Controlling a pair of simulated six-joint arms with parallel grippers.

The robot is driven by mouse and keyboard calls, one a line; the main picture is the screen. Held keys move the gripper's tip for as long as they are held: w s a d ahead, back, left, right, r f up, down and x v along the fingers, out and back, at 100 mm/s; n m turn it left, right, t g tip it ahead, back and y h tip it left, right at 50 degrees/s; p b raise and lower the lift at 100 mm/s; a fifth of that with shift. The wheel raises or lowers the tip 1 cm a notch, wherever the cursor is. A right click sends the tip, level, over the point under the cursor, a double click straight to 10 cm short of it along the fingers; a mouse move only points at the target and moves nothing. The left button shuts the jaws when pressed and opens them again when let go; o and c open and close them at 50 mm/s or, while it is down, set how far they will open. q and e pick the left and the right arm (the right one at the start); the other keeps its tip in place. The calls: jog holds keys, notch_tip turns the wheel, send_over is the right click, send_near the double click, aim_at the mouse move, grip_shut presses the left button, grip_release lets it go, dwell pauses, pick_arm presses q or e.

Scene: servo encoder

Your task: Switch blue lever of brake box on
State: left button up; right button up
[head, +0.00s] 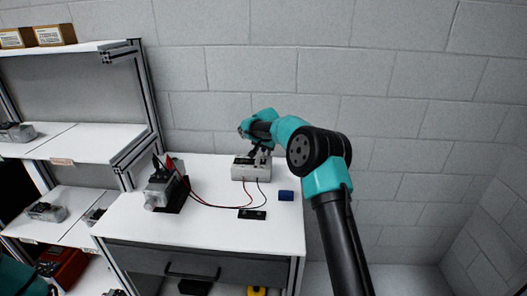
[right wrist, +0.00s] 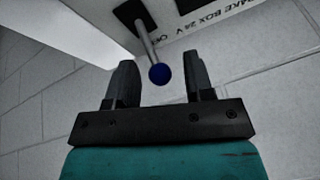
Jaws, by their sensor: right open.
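The brake box (head: 250,172) is a white box on the white worktop, against the back wall. In the right wrist view its printed face (right wrist: 205,28) shows lettering upside down, partly cut off by the frame. My right gripper (right wrist: 159,68) is open, with one finger on each side of the knob and visible gaps to both. In the head view my right gripper (head: 259,148) is over the box and hides the lever. My left gripper is outside the view.
A motor unit (head: 166,187) stands left of the box, with red and black cables running across the worktop (head: 225,225). A small black part (head: 252,214) and a blue block (head: 286,195) lie in front of the box. Shelves (head: 95,143) stand at the left.

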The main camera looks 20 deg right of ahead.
jog(key=shift+w+f, duration=0.2)
jog(key=shift+f, duration=0.15)
grip_shut()
dwell(0.3)
